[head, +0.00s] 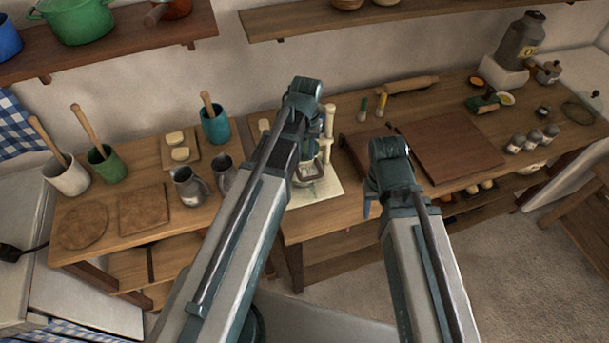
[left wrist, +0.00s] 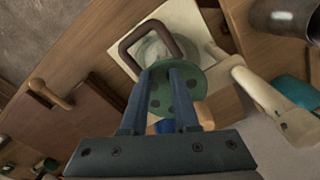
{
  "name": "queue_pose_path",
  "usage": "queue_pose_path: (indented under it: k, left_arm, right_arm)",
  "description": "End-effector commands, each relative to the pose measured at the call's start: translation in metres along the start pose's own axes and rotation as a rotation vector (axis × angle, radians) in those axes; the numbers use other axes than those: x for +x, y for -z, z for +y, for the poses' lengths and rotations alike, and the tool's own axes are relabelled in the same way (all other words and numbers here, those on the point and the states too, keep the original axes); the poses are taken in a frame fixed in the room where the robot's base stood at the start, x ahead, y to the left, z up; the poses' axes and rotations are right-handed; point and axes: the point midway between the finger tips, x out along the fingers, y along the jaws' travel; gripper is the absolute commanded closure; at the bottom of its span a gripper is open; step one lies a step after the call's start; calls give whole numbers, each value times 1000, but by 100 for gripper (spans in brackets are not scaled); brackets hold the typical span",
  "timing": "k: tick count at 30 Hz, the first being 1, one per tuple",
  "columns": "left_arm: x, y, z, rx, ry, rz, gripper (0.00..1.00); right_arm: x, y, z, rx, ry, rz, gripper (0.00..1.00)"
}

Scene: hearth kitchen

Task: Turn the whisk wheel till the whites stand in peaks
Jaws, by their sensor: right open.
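The whisk stand, with its cream posts (head: 328,135), stands on a pale board (head: 328,192) at the middle of the counter. The left wrist view shows the green whisk wheel (left wrist: 188,82) with holes, a brown squared handle (left wrist: 128,48) and a pale round bowl (left wrist: 152,52) beneath. My left gripper (left wrist: 163,72) is over the wheel, its fingers a small gap apart; whether they grip anything is unclear. In the head view my left arm hides much of the stand. My right gripper (head: 368,207) is open and empty, right of the stand. The whites cannot be made out.
A brown board (head: 455,150) and a rolling pin (head: 408,86) lie to the right. Metal jugs (head: 190,186), a teal pot (head: 216,128) and a green pot (head: 105,163) stand to the left. Several small jars (head: 533,139) are at the far right.

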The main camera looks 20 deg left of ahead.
Motion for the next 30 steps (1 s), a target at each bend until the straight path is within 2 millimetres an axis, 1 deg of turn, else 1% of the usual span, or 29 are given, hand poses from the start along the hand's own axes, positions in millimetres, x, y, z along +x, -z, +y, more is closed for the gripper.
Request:
queue_pose_path:
  k: [1, 3, 4, 13, 17, 20, 30]
  left_arm:
    - [0, -1, 1, 2, -3, -2, 54]
    - [1, -1, 2, 2, -4, -2, 41]
    - [1, -1, 2, 2, -4, -2, 40]
    - [1, -2, 2, 3, -5, -3, 40]
    - [-3, -1, 2, 3, -4, -3, 40]
    - [-10, -1, 2, 3, -4, -2, 40]
    - [-44, 0, 0, 2, -3, -2, 40]
  right_arm:
    - [1, 0, 0, 0, 0, 0, 45]
    - [1, 0, 0, 0, 0, 0, 45]
    - [1, 0, 0, 0, 0, 0, 45]
    - [1, 0, 0, 0, 0, 0, 45]
    - [-3, 0, 0, 0, 0, 0, 45]
    - [-10, -1, 1, 2, 0, 0, 45]
    - [-44, -3, 4, 9, 2, 0, 45]
